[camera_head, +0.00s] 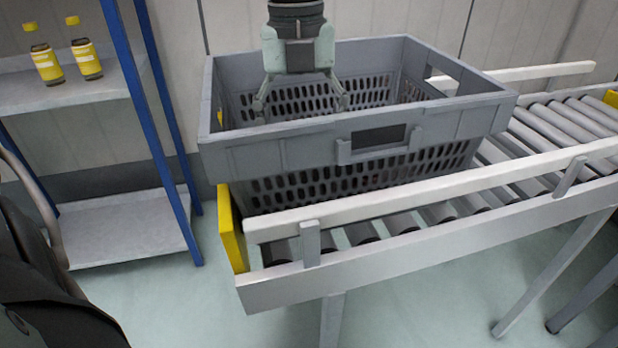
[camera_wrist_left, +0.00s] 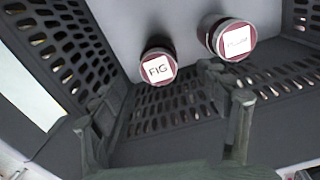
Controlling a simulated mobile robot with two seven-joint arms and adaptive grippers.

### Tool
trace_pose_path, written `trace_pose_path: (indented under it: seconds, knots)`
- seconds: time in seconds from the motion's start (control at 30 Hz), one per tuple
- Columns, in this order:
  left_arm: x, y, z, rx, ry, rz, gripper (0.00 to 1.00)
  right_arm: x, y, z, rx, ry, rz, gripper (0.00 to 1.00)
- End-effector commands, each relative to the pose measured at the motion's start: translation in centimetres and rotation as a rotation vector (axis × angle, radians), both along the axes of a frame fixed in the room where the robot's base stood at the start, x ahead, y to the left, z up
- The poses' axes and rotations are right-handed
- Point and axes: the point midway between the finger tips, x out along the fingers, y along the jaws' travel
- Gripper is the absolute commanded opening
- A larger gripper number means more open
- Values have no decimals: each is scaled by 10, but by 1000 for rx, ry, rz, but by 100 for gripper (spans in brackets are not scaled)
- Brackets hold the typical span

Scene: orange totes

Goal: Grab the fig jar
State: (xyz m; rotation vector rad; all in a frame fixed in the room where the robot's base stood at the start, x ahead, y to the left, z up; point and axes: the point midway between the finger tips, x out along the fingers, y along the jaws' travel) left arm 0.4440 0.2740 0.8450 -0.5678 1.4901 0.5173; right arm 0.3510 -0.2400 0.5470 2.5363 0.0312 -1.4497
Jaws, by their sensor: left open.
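The fig jar (camera_wrist_left: 158,69) shows in the left wrist view with a dark red lid and a white label reading FIG. It stands in the grey tote (camera_head: 270,150), close to a slotted wall. My left gripper (camera_head: 302,104) hangs down into the tote from above, open with nothing between its fingers. In the left wrist view the fig jar lies beyond the open fingers (camera_wrist_left: 163,112), apart from them. In the head view the tote's front wall hides the jar. My right gripper is not in view.
A second red-lidded jar (camera_wrist_left: 236,40), its label hard to read, stands right of the fig jar. The tote sits on a roller conveyor (camera_head: 440,214) with a pale side rail (camera_head: 420,200). A blue-posted shelf (camera_head: 150,100) at left holds two yellow-labelled bottles (camera_head: 46,64) (camera_head: 87,59).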

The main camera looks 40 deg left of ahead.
Motion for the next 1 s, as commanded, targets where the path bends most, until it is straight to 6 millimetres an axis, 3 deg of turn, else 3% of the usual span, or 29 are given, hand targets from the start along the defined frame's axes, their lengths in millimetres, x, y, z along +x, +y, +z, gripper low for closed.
trace_pose_path:
  seconds: [0.4,0.7,1.0]
  knots:
    - [-2,-1,-56,-1,3,0,75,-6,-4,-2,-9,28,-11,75]
    - [-2,-2,-63,-3,-1,0,75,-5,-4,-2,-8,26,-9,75]
    - [-2,-2,-63,-2,-1,0,40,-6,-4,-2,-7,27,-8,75]
